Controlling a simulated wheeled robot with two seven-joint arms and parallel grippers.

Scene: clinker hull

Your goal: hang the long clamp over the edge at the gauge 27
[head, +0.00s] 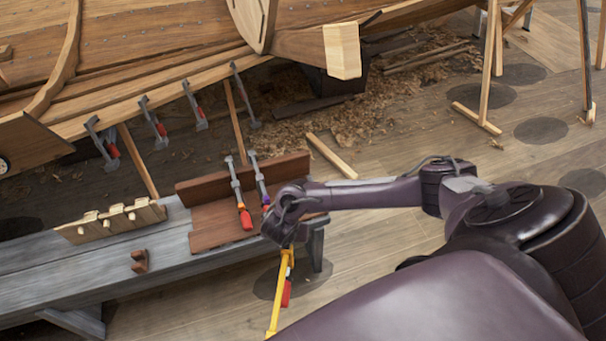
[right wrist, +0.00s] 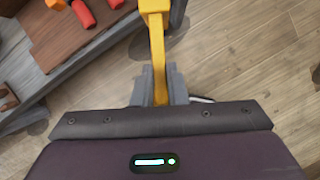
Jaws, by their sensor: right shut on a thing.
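My right gripper (head: 284,243) is shut on a yellow clamp (head: 274,305) with a red handle; I take it to be the long clamp. It hangs down beside the bench's right end, clear of the floor as far as I can tell. In the right wrist view the gripper (right wrist: 158,88) closes around the yellow bar (right wrist: 157,35). The hull's lower plank edge (head: 185,88) runs across the upper left, with several grey clamps hanging on it. A round white dial (head: 3,165) is cut off at the left edge; its marking is unreadable. My left gripper is not in view.
The grey bench (head: 105,262) carries a wooden tray (head: 212,228) with two clamps (head: 240,195), a pegged wooden block (head: 112,218) and a small brown block (head: 139,261). Wooden trestle legs (head: 487,75) stand upper right. Shavings and a loose batten (head: 330,156) lie on the floor.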

